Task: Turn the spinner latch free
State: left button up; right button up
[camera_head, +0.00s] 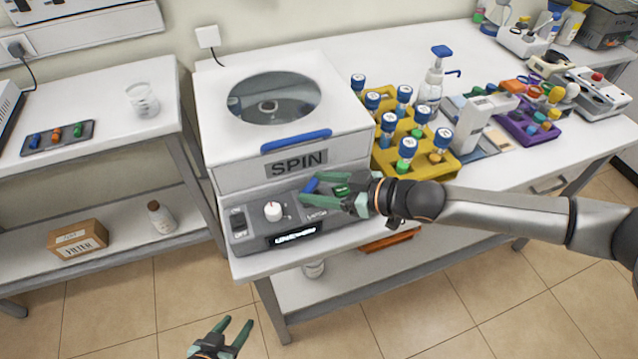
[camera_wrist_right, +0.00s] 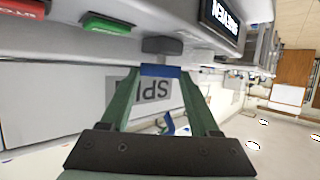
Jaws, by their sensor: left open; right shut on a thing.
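The spinner (camera_head: 225,174) is a white box with a round window in its lid, a blue lid handle (camera_head: 296,141) and a "SPIN" label. Its grey front panel has a white knob (camera_head: 272,211), a lit display (camera_head: 293,236) and a blue-tipped latch (camera_head: 311,185). My right gripper (camera_head: 318,194) is shut on the latch. In the right wrist view, its two green fingers (camera_wrist_right: 160,85) flank the blue latch tip (camera_wrist_right: 160,70), which joins a dark grey base. The lid looks down. My left gripper (camera_head: 234,331) is open and empty, low in front of the table.
A yellow rack (camera_head: 390,160) with several blue-capped vials stands right of the spinner, behind my right arm. A side table (camera_head: 100,150) stands left. The floor in front is clear.

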jog(key=shift+w+d+n+g+y, duration=0.15)
jog(key=shift+n+g+y, duration=0.1)
jog(key=shift+n+g, duration=0.5)
jog(key=shift+w+a+n+g+y, duration=0.1)
jog(key=shift+w+n+g+y, duration=0.1)
jog(key=shift+n+g, duration=0.55)
jog(key=shift+w+d+n+g+y, duration=0.1)
jog(key=shift+n+g+y, duration=0.15)
jog(key=shift+n+g, duration=0.85)
jog(key=shift+g, duration=0.3)
jog(key=o, duration=1.4)
jog(key=shift+c, duration=0.2)
jog(key=shift+w, duration=0.15)
jog(key=shift+t, duration=0.3)
jog(key=shift+s+m+t+h, duration=0.15)
jog(key=shift+s+m+t, duration=0.05)
jog(key=shift+m+t, duration=0.65)
jog(key=shift+s+m+t+h, duration=0.15)
jog(key=shift+m+t, duration=0.6)
jog(key=shift+m, duration=0.2)
jog(key=shift+s+m+t, duration=0.1)
jog(key=shift+m+t, duration=0.2)
jog(key=shift+t, duration=0.1)
